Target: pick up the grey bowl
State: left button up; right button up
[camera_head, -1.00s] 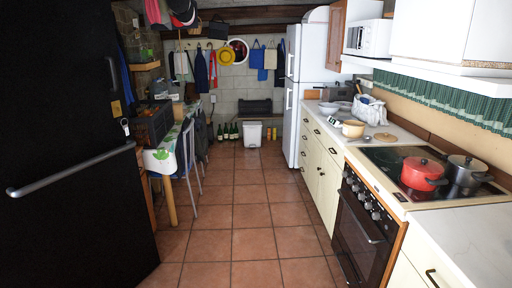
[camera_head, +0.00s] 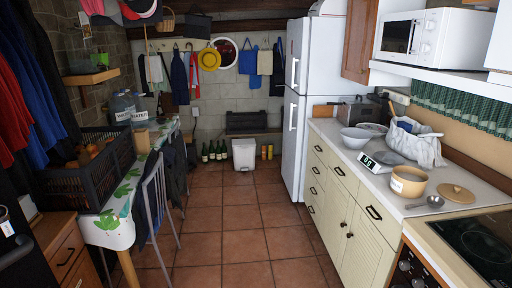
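A light grey bowl (camera_head: 355,138) sits on the right-hand counter (camera_head: 333,126), upright. It stands just behind a small scale (camera_head: 382,161) with a lit display, near the counter's front edge. A second dish-like thing (camera_head: 374,128) is partly hidden behind the bowl. Neither of my grippers shows in the head view.
A tan pot (camera_head: 408,181), a ladle (camera_head: 432,201), a round lid (camera_head: 455,193) and a white cloth bag (camera_head: 416,145) share the counter. The stove (camera_head: 480,245) is at near right. A chair (camera_head: 158,205) stands by the left table. The tiled floor (camera_head: 230,225) between is clear.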

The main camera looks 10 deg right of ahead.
aim_at(353, 139)
jog(key=i+z, duration=0.1)
jog(key=i, duration=0.5)
jog(key=i+z, duration=0.15)
jog(key=i, duration=0.45)
jog(key=i+j+z, duration=0.1)
jog(key=i, duration=0.5)
jog(key=i+j+z, duration=0.1)
jog(key=i+j, duration=0.15)
jog(key=i, duration=0.3)
